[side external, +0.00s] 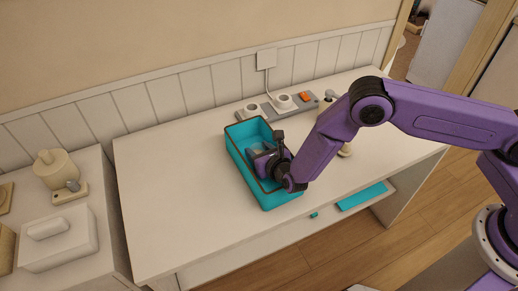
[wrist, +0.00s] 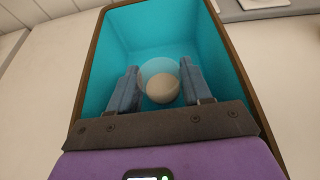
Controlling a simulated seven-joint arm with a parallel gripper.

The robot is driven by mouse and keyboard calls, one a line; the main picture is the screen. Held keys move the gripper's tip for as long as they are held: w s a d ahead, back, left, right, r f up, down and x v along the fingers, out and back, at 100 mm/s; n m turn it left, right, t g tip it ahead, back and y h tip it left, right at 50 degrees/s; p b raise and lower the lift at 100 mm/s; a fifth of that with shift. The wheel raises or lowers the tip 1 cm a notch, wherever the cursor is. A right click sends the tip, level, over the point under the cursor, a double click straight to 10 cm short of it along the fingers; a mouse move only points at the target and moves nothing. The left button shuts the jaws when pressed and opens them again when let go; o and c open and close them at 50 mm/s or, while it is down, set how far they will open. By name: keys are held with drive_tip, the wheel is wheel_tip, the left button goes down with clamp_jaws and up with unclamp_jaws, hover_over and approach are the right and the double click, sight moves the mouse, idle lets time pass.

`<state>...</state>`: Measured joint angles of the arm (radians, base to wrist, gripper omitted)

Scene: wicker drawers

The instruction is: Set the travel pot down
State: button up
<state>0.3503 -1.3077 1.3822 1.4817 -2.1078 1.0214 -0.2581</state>
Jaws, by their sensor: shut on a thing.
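A teal basket (side external: 238,168) with a brown rim stands on the white desk, and its inside fills the wrist view (wrist: 118,38). My gripper (side external: 258,154) reaches down into the basket. In the wrist view my gripper (wrist: 160,72) has its two grey-blue fingers on either side of a small round pale pot (wrist: 162,89) with a clear, see-through upper part, which I take as the travel pot. The fingers are shut on it. In the side view the pot is mostly hidden by my gripper and the basket. I cannot tell whether it touches the basket floor.
A power strip (side external: 309,99) with plugs lies behind the basket by the wall. A pale object (side external: 345,150) stands behind my arm. A teal drawer part (side external: 361,196) shows at the desk's front. Pale containers (side external: 58,238) stand on the left cabinet. The desk's left side is clear.

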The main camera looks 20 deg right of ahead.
sight(255, 145)
drive_tip(key=o, duration=1.1)
drive_tip(key=shift+c, duration=0.2)
drive_tip(key=shift+r, duration=0.7)
drive_tip(key=v, duration=0.3)
wheel_tip(255, 145, up, 7)
drive_tip(key=shift+f, duration=0.1)
